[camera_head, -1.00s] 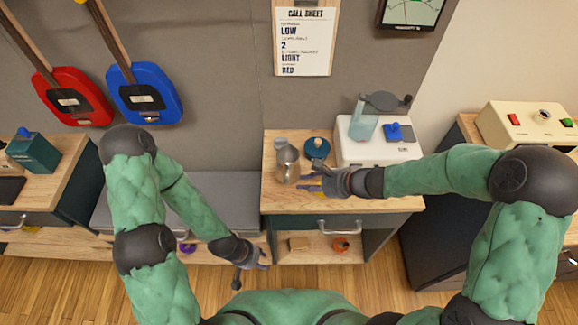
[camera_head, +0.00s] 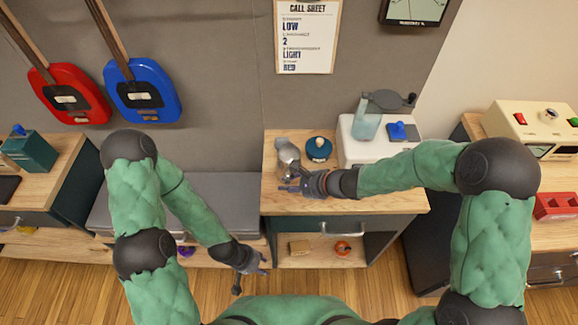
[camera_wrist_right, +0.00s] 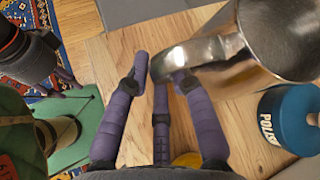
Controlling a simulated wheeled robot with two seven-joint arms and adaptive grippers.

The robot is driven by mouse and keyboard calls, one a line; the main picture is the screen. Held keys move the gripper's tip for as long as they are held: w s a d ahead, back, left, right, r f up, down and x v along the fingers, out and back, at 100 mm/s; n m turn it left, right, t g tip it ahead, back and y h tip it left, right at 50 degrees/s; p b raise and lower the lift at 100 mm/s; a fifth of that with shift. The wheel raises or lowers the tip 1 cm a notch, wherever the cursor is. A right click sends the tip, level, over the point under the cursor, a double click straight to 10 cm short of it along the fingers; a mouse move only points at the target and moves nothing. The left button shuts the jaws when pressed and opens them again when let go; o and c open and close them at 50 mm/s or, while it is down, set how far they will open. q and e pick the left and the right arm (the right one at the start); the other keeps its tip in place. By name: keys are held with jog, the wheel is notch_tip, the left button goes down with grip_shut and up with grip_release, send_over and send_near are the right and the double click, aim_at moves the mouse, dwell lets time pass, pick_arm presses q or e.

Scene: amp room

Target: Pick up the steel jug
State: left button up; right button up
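The steel jug (camera_head: 287,153) stands upright on the wooden top of the small cabinet. In the right wrist view the jug (camera_wrist_right: 285,40) is at the upper right, its handle (camera_wrist_right: 203,54) pointing left toward the fingers. My right gripper (camera_head: 291,186) is at the jug's near side. In the right wrist view its purple fingers (camera_wrist_right: 160,72) are spread, with the handle end near their tips; contact cannot be told. My left gripper (camera_head: 252,279) hangs low in front of the bench, its fingers apart and empty. It also shows at the left of the right wrist view (camera_wrist_right: 68,82).
A blue polish tin (camera_head: 318,149) stands right beside the jug; its label reads in the right wrist view (camera_wrist_right: 285,118). A white machine (camera_head: 362,150) with a clear container is behind to the right. The cabinet top (camera_head: 385,202) is clear at front right.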

grip_shut()
jog(key=shift+s, duration=0.15)
jog(key=shift+r, duration=0.1)
jog(key=shift+r+p, duration=0.65)
jog(key=shift+r, duration=0.5)
jog(key=s+d+r+p, duration=0.2)
jog(key=s+r+p, duration=0.2)
jog(key=s+r, duration=0.6)
jog(key=shift+s+r, duration=0.25)
jog(key=shift+s, duration=1.45)
jog(key=shift+s, duration=0.1)
